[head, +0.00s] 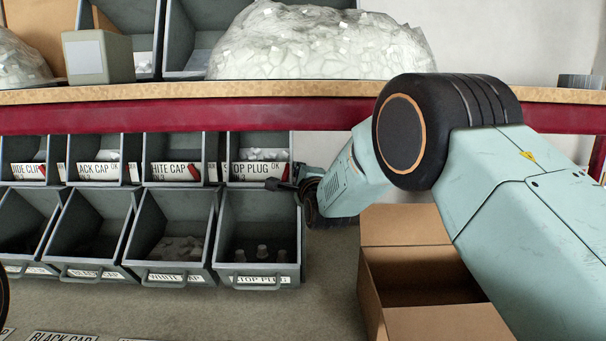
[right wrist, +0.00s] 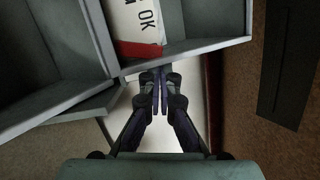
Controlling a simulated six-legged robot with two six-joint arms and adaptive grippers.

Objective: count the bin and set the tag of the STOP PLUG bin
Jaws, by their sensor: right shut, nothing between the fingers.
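The lower STOP PLUG bin (head: 268,281) stands at the right end of the lower row, with a few pale plugs (head: 262,253) in it. Above it, the upper STOP PLUG bin carries a white tag (head: 258,171) reading OK, with a red part near its right end. My right gripper (head: 272,185) is beside that right end; whether it touches the tag I cannot tell. In the right wrist view the gripper (right wrist: 160,75) is shut and empty, just below the tag (right wrist: 138,18) with its OK and red part (right wrist: 140,49). My left gripper is out of view.
Several grey bins labelled WHITE CAP (head: 172,277), BLACK CAP and others stand to the left. A red shelf edge (head: 200,117) runs above them. An open cardboard box (head: 400,240) stands to the right. A bag of pale parts (head: 320,45) lies on the shelf.

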